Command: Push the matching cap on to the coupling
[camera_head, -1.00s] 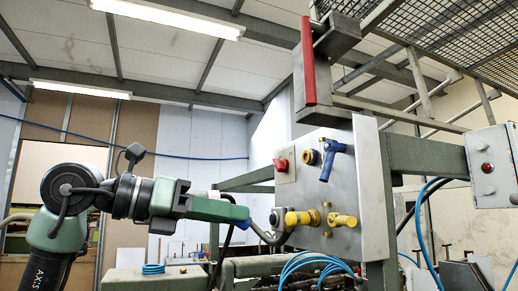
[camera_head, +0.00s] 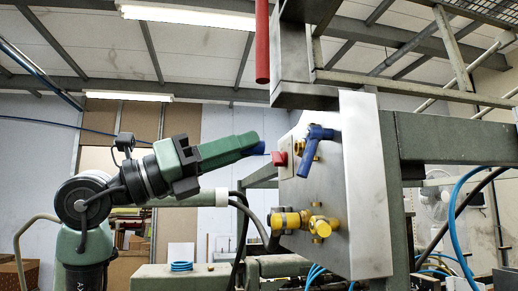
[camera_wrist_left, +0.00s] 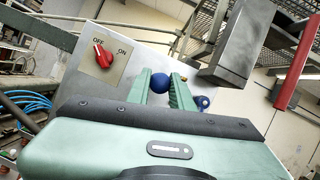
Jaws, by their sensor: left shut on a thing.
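My left gripper (camera_head: 246,147) is shut on a small blue cap (camera_head: 257,149). It holds the cap in the air to the left of the steel panel, apart from it. The rounded cap also shows between the green fingers in the left wrist view (camera_wrist_left: 160,83). On the panel, a brass coupling (camera_head: 299,147) sits beside a blue valve handle (camera_head: 314,150). Lower down, a brass and yellow fitting (camera_head: 290,220) sticks out beside a yellow valve handle (camera_head: 325,226). The blue handle shows partly beyond the fingers in the wrist view (camera_wrist_left: 286,92). My right gripper is not in view.
A red rotary switch (camera_head: 280,158) is on the panel close to the held cap; its OFF/ON plate is clear in the wrist view (camera_wrist_left: 103,55). A grey box (camera_wrist_left: 241,42) and red bar (camera_head: 262,42) stand above. Hoses (camera_head: 243,225) hang below the gripper.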

